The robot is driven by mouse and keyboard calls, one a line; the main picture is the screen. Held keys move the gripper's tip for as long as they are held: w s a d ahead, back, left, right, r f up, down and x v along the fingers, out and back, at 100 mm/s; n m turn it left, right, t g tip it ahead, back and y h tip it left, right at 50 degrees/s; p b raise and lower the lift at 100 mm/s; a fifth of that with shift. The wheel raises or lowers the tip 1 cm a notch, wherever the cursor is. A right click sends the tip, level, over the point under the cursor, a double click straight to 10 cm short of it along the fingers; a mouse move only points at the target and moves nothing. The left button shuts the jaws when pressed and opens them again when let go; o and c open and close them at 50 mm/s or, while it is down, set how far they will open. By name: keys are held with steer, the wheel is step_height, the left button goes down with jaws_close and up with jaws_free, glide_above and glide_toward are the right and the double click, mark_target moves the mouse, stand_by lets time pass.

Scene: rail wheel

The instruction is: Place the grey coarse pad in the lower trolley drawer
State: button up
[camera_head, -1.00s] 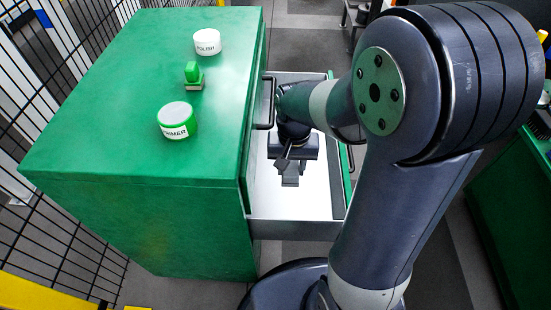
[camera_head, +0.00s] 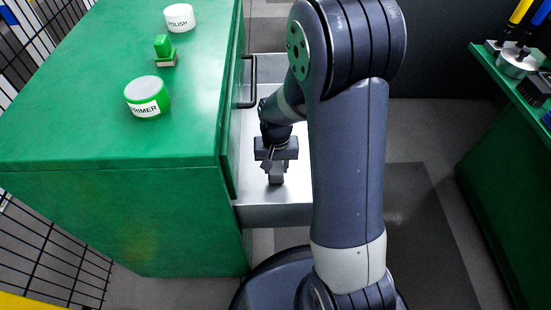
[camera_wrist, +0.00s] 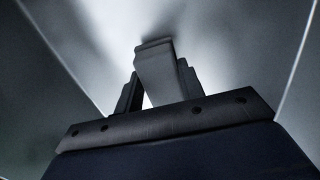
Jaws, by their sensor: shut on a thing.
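The lower trolley drawer (camera_head: 272,215) is pulled out from the green trolley's right side, with a pale, empty-looking floor. My gripper (camera_head: 276,167) points down over or inside the drawer. It is shut on a small grey block, the grey coarse pad (camera_head: 276,179). In the wrist view the grey pad (camera_wrist: 156,70) sits between the dark fingers of my gripper (camera_wrist: 158,88), with the pale drawer surfaces around it. I cannot tell whether the pad touches the drawer floor. My arm hides the drawer's right part.
On the green trolley top (camera_head: 90,80) stand a white POLISH tub (camera_head: 179,17), a green-topped block (camera_head: 164,50) and a PRIMER tub (camera_head: 147,97). A black handle (camera_head: 249,82) sticks out above the drawer. A green bench (camera_head: 510,150) stands right, a mesh fence (camera_head: 45,250) left.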

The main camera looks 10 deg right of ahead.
steer(key=w, duration=0.1)
steer(key=w+b, duration=0.1)
steer(key=w+f, duration=0.1)
steer(key=shift+w+d, duration=0.35)
steer(key=shift+f+b, duration=0.15)
steer(key=shift+b, duration=0.15)
steer(key=o, duration=1)
step_height(320, 180, up, 8)
steer(key=p, duration=0.3)
steer(key=shift+f, duration=0.15)
steer(key=shift+o, duration=0.4)
